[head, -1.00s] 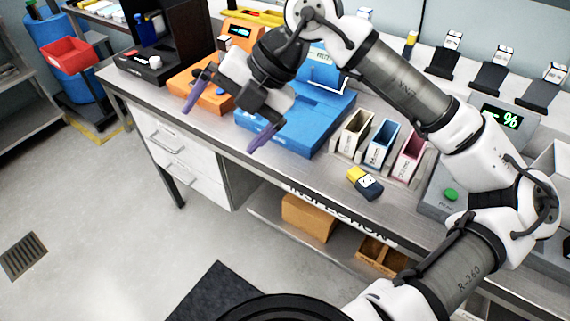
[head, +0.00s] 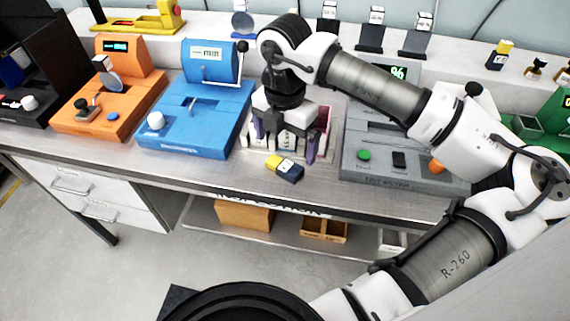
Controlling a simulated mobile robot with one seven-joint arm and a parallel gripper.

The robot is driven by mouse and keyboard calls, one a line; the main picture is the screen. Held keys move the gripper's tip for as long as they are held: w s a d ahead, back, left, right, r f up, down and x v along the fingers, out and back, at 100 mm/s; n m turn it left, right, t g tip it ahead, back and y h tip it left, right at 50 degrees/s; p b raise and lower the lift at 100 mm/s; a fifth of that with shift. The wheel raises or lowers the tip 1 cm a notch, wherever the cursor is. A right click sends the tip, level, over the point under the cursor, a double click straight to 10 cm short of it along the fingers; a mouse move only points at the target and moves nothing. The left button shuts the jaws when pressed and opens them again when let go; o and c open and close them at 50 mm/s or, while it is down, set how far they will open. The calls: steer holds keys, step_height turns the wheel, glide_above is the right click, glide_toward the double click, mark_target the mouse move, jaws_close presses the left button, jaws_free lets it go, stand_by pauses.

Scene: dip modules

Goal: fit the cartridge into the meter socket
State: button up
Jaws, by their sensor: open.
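A small block, dark blue with a yellow end and a white label, looks like the cartridge (head: 285,169). It lies on the bench near the front edge. My gripper (head: 284,146) points down just behind and above it, with its purple fingers apart and nothing between them that I can make out. It is apart from the block. A grey instrument (head: 350,178) with a lit green display stands to the right and may be the meter. It has a green button and a dark square feature (head: 399,160) on top. I cannot tell whether that is the socket.
Upright coloured bins (head: 323,118) stand behind my gripper, partly hidden by it. A blue instrument (head: 207,128) with a lever and an orange instrument (head: 130,101) stand to the left. Small items on black stands line the back shelf. The bench strip in front of the blue instrument is clear.

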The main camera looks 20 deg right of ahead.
mark_target(284, 163)
steer(key=shift+a+f+p, duration=0.1)
steer(key=shift+f+p, duration=1.05)
steer(key=shift+f, duration=1.75)
steer(key=c, duration=1.2)
steer(key=shift+o, duration=0.2)
steer(key=shift+r, duration=0.1)
